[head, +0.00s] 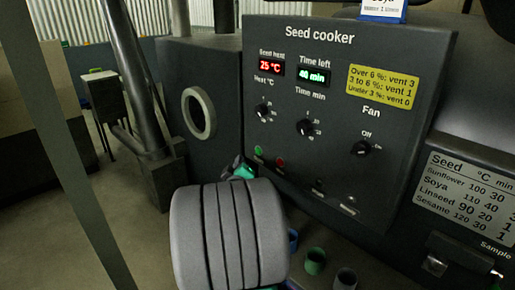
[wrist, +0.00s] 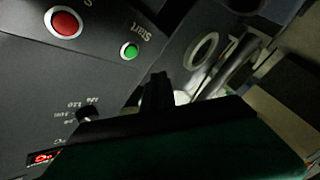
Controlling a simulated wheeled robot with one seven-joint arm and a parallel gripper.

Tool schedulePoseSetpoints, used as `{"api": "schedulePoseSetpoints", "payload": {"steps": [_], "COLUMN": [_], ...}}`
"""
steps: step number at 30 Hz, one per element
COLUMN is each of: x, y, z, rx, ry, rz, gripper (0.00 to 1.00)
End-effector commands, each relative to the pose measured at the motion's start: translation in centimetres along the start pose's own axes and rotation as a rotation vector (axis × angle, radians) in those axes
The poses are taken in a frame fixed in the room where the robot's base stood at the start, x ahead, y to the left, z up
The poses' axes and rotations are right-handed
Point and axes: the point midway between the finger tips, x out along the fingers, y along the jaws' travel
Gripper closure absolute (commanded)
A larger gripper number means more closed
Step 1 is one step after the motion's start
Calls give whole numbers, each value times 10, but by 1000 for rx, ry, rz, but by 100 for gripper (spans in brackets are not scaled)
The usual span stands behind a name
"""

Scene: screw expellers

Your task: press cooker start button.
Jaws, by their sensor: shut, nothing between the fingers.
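The dark seed cooker panel (head: 335,165) faces me in the head view. Its green start button (head: 258,150) sits at the lower left, beside a red button (head: 280,162). In the wrist view the green button (wrist: 129,50) has the label "Start" beside it, and the red button (wrist: 65,22) is larger to its left. My gripper (head: 240,167) is just below and left of the green button in the head view. Its shut, empty fingers (wrist: 158,92) show below and right of the button in the wrist view, apart from it in the picture.
The panel's displays read 25 °C (head: 271,67) and 40 min (head: 313,75). Heat (head: 264,112), time (head: 305,128) and fan (head: 362,147) knobs stick out above the buttons. Several small cups, including a green one (head: 314,262), stand below the panel. A seed chart (head: 466,196) is at right.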

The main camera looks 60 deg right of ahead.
Motion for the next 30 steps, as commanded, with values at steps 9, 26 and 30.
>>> {"api": "schedulePoseSetpoints", "payload": {"steps": [9,26,30], "x": [28,33,33], "y": [21,24,24], "z": [22,24,24], "rx": [2,1,0], "ry": [-3,0,0], "rz": [2,1,1], "gripper": [100,100,100]}}
